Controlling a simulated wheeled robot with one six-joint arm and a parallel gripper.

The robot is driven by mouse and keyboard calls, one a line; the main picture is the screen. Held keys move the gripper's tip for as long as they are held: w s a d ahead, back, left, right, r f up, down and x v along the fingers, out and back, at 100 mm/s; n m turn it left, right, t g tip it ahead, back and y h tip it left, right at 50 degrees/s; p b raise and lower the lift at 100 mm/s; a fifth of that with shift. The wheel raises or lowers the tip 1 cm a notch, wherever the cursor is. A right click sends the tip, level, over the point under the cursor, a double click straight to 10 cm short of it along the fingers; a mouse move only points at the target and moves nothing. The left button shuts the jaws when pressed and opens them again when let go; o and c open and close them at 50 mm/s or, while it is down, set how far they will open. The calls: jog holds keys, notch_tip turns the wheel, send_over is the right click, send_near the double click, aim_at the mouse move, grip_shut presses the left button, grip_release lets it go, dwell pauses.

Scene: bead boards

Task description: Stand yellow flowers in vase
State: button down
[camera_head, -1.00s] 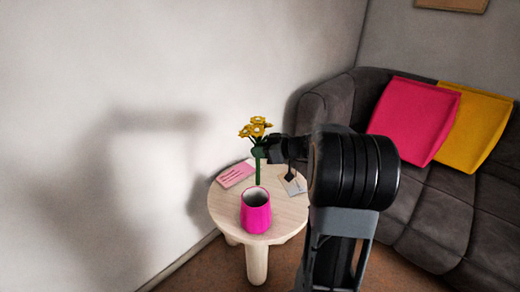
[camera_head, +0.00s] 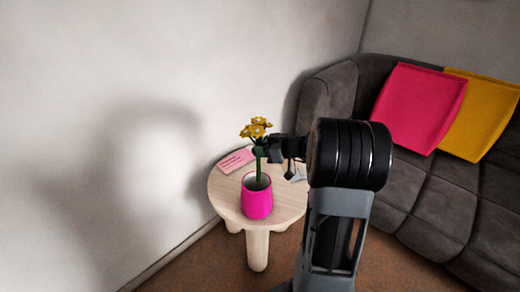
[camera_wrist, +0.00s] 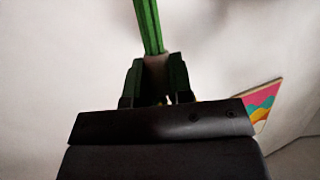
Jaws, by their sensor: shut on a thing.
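The yellow flowers (camera_head: 256,128) have a green stem and stand upright above the pink vase (camera_head: 257,203). My gripper (camera_head: 264,154) is shut on the stem, just below the blooms. In the head view the lower stem overlaps the vase's dark mouth, and its lower end seems to be inside the vase; the exact depth is hidden. In the wrist view my gripper (camera_wrist: 156,80) has the green stem (camera_wrist: 149,25) between its fingers; the blooms and the vase are not in that view.
The vase stands on a round pale wooden table (camera_head: 229,205). A pink card (camera_head: 237,160) lies at its back left, and a grey item (camera_head: 297,174) lies at the right, partly hidden by my arm. A dark sofa (camera_head: 420,190) with pink and yellow cushions stands at the right.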

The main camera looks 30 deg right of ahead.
jog(key=shift+f+b, duration=4.7)
jog(key=shift+b, duration=1.5)
jog(key=c, duration=0.9)
grip_release()
jog(key=shift+c, duration=0.2)
jog(key=p+v, duration=0.1)
jog(key=v, duration=1.3)
jog(key=shift+p, duration=0.4)
